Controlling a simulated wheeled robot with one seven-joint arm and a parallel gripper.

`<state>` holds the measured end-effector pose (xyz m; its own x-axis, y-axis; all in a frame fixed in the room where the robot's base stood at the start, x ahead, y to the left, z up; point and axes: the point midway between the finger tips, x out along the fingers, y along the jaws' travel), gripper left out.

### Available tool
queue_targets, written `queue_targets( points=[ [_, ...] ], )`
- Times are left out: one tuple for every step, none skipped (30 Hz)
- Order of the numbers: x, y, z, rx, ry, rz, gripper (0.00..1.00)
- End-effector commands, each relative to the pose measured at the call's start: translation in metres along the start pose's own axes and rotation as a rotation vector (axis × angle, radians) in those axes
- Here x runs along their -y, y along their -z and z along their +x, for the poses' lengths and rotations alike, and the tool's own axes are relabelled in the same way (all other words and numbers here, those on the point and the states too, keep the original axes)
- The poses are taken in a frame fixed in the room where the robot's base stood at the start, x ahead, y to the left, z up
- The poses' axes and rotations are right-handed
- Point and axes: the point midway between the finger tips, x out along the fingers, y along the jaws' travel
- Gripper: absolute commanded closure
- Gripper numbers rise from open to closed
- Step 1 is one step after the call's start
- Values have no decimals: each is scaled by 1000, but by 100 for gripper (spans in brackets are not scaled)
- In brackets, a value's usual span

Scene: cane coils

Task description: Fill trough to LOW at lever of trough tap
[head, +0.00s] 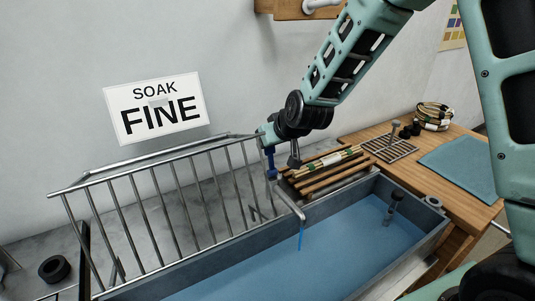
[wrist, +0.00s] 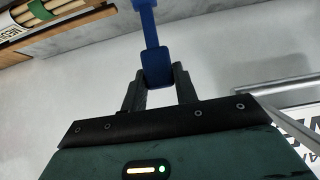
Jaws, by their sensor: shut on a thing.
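The trough (head: 405,252) is a long grey basin with blue water (head: 300,262) in it. The trough tap (head: 291,203) is a grey bent pipe at its far edge, with a thin blue stream (head: 301,238) falling from its mouth. The blue tap lever (head: 271,163) stands above the pipe. My gripper (head: 268,143) is at the top of the lever. In the wrist view my gripper (wrist: 158,78) is shut on the blue lever (wrist: 152,30). A dark upright piece (head: 391,212) stands in the water at the right; no LOW mark is readable.
A metal rack (head: 170,190) runs along the left. Wooden slats with a cane bundle (head: 325,168) lie behind the trough. A wooden bench (head: 465,210) at right carries a coil (head: 434,115), a grate (head: 388,148) and a blue mat (head: 465,165). A "SOAK FINE" sign (head: 157,108) hangs behind.

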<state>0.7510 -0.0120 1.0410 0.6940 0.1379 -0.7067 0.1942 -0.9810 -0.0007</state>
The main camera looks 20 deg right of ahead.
Motion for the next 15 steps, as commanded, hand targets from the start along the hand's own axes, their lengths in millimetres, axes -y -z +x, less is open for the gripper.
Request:
queue_targets(
  points=[
    [-2, -5, 3, -23, -3, 2, 100],
    [-1, -6, 2, -35, -2, 0, 100],
    [-1, -6, 1, -50, -3, 1, 100],
    [-1, -7, 0, -58, -3, 2, 100],
    [-1, -7, -1, -66, -3, 2, 100],
    [-1, -6, -3, -77, -2, 1, 100],
    [-1, -6, -4, -83, -2, 0, 100],
    [-1, -6, -4, -88, -2, 0, 100],
    [-1, -6, -5, -93, -1, -1, 100],
    [-1, -6, -6, -95, -1, -1, 100],
    [-1, -6, -7, -97, -1, -1, 100],
    [0, -6, -7, -98, -1, -1, 100],
    [0, -6, -8, -98, -1, -1, 100],
    [0, -5, -8, -98, -1, -1, 100],
    [0, -5, -8, -98, -1, -1, 100]
  ],
)
